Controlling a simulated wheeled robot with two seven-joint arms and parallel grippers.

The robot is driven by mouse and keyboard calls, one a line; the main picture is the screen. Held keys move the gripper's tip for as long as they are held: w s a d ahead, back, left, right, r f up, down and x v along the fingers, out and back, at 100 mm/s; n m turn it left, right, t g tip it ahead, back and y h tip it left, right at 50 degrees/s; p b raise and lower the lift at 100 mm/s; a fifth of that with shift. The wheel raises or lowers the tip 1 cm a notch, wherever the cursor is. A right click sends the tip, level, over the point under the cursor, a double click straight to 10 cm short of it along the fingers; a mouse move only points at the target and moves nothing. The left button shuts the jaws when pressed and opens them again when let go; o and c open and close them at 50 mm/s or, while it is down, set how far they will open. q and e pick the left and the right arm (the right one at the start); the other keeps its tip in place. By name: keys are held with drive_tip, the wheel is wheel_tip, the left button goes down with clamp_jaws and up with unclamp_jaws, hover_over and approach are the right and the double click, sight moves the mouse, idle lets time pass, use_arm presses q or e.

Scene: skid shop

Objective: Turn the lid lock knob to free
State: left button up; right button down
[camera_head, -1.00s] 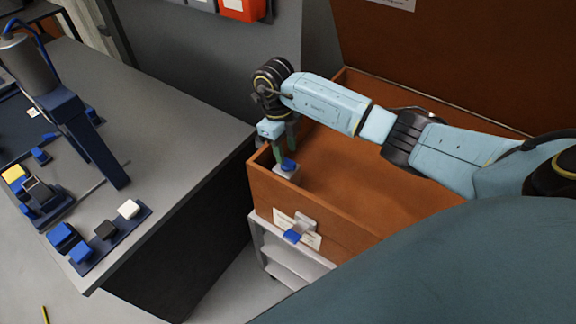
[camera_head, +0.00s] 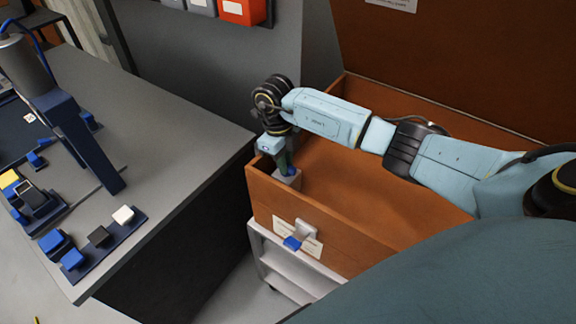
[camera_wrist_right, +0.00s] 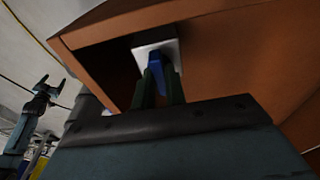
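The lock knob (camera_wrist_right: 155,62) is blue and sits on a pale square base (camera_head: 287,180) at the near-left corner of an open brown box (camera_head: 345,212). My right gripper (camera_head: 287,168) points down over it and hides most of it in the head view. In the right wrist view, the two dark fingers (camera_wrist_right: 160,86) stand close on either side of the knob and appear shut on it. My left gripper (camera_wrist_right: 54,82) shows small at the left of the right wrist view, its fingers apart and empty. It is outside the head view.
A second blue handle (camera_head: 292,243) sits on the box's front beside a white label. The raised brown lid (camera_head: 460,60) stands behind. A grey workbench (camera_head: 170,125) at left holds a blue-grey stand (camera_head: 75,130) and several small blocks.

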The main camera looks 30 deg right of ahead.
drive_tip(key=n+b, duration=0.1)
drive_tip(key=n, duration=0.2)
drive_tip(key=shift+f, duration=0.1)
drive_tip(key=shift+n+b, duration=0.3)
drive_tip(key=shift+n, duration=0.6)
drive_tip(key=n+b, duration=0.1)
drive_tip(key=n, duration=0.2)
drive_tip(key=shift+t+h, duration=0.4)
drive_tip(key=shift+s+a+n+b, duration=0.1)
drive_tip(key=shift+n+b, duration=0.3)
drive_tip(key=shift+n, duration=0.4)
